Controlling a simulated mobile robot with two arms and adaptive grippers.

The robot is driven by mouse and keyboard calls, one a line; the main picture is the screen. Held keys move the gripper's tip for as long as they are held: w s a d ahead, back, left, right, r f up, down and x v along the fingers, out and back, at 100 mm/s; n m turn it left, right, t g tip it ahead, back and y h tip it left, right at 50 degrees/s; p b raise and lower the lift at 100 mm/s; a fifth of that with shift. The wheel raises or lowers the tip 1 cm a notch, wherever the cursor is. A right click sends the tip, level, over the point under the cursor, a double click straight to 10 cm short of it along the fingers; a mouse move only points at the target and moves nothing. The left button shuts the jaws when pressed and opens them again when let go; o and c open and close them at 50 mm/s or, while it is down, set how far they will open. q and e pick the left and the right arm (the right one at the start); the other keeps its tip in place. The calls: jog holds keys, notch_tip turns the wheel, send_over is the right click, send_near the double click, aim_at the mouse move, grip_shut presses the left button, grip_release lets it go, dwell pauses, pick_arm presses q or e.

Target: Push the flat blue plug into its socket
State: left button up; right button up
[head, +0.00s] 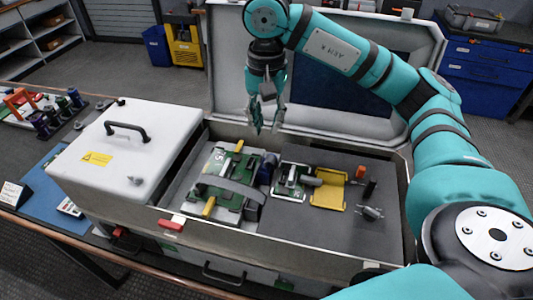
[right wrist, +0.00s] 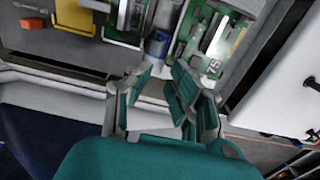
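My right gripper (head: 265,118) hangs fingers down above the open grey case, near its back edge, holding nothing. In the right wrist view its fingers (right wrist: 160,82) stand apart with a gap between them. A blue part (head: 267,168) sits upright between the large green board (head: 222,163) and the small green board (head: 290,188); it also shows in the right wrist view (right wrist: 157,44), just beyond the fingertips in the picture. I cannot tell whether it is the flat blue plug or a blue capacitor. The socket cannot be made out. My left gripper is out of view.
The case's raised lid (head: 225,65) stands behind my right gripper. A white cabinet (head: 125,150) with a black handle flanks the left. A yellow tray (head: 328,194), an orange block (head: 361,172) and a grey connector (head: 371,212) lie on the dark deck; its front right is clear.

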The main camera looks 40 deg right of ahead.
aim_at(267, 158)
notch_tip(267, 158, down, 10)
jog(key=shift+f+p, duration=0.1)
jog(key=shift+p, duration=0.65)
jog(key=shift+c, duration=0.4)
jog(key=shift+c, duration=1.4)
grip_shut()
